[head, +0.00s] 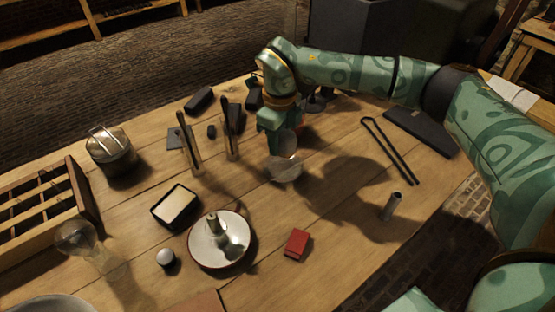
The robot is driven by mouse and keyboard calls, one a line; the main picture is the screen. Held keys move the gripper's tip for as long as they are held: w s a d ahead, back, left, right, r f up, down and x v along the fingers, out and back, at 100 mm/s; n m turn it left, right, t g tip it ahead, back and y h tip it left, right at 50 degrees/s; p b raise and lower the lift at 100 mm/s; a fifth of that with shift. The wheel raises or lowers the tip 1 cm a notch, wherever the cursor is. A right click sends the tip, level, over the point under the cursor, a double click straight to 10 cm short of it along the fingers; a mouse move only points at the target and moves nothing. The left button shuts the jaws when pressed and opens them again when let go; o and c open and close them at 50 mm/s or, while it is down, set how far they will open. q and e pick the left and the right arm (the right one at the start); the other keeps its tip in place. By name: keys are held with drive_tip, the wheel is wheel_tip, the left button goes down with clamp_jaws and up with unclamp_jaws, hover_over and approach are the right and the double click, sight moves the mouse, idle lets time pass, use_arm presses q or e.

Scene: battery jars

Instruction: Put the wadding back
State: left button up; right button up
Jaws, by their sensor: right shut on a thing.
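My right gripper (277,138) points down over the middle of the table and is shut on a pale, see-through round thing (285,170). The fingers hide part of it, and I cannot tell whether it touches the table. A white block (177,204), which may be the wadding, lies in a small black tray left of the gripper. My left gripper is not in view.
A white plate (204,253) holds a metal piece. A red box (297,243), grey cylinder (391,206) and black tongs (388,150) lie to the right. A lidded metal pot (111,153), wooden rack (40,213) and glass bulb (75,238) stand left.

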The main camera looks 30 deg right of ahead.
sight(279, 167)
wheel_tip(279, 167, down, 6)
drive_tip(key=shift+f+b, duration=0.2)
drive_tip(key=shift+b, duration=0.8)
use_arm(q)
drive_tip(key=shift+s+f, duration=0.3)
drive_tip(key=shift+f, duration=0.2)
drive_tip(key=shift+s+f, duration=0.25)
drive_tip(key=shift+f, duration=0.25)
use_arm(e)
drive_tip(key=shift+r, duration=0.1)
drive_tip(key=o, duration=0.7)
drive_tip(key=shift+o, duration=0.2)
use_arm(q)
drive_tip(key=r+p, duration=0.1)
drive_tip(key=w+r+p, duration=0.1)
drive_tip(key=p, duration=0.1)
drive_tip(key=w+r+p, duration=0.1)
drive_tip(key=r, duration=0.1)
drive_tip(key=shift+p, duration=0.4)
use_arm(e)
wheel_tip(279, 167, up, 12)
drive_tip(key=shift+r, duration=0.1)
